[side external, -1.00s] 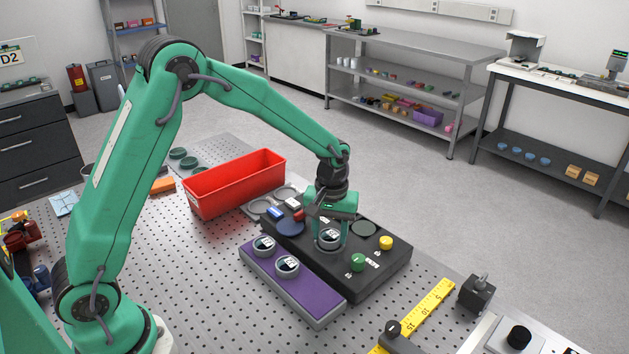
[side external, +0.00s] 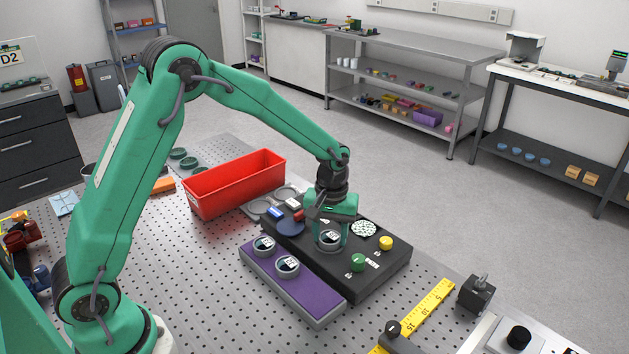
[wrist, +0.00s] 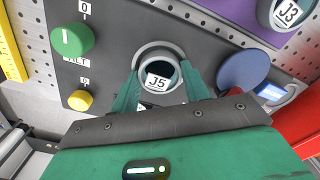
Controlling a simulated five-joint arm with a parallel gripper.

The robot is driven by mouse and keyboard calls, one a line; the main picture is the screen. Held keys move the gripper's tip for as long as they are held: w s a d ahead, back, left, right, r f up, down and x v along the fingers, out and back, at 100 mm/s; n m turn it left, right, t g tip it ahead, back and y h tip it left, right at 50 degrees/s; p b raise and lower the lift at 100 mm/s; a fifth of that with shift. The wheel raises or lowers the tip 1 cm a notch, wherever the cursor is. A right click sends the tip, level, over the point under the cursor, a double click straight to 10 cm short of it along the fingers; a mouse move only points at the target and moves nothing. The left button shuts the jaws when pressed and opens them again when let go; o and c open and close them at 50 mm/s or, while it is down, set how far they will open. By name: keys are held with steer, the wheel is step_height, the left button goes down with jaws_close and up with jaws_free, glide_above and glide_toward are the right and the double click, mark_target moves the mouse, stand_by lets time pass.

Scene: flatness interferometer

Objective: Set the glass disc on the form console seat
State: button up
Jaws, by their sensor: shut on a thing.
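The glass disc (wrist: 160,77), dark with a grey rim and a white J5 label, is between the two green fingers of my gripper (wrist: 160,92). In the side view my gripper (side external: 330,243) is shut on this disc (side external: 329,238), low at the top of the black form console (side external: 375,275). The disc looks level and at the console's surface. The seat under it is hidden, and I cannot tell whether the disc touches it. The round console screen (side external: 364,229) shows a speckled white and dark pattern.
A purple tray (side external: 313,294) beside the console holds two labelled discs (side external: 264,244). The console also carries a green knob (side external: 358,262), a yellow button (side external: 386,243) and a blue round piece (wrist: 243,70). A red bin (side external: 235,185) stands behind.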

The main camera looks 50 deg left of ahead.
mark_target(330, 237)
steer(key=o, duration=1)
steer(key=shift+s+f, duration=0.1)
steer(key=shift+f, duration=0.6)
steer(key=shift+a, duration=0.1)
step_height(330, 237, up, 14)
steer(key=shift+f, duration=0.15)
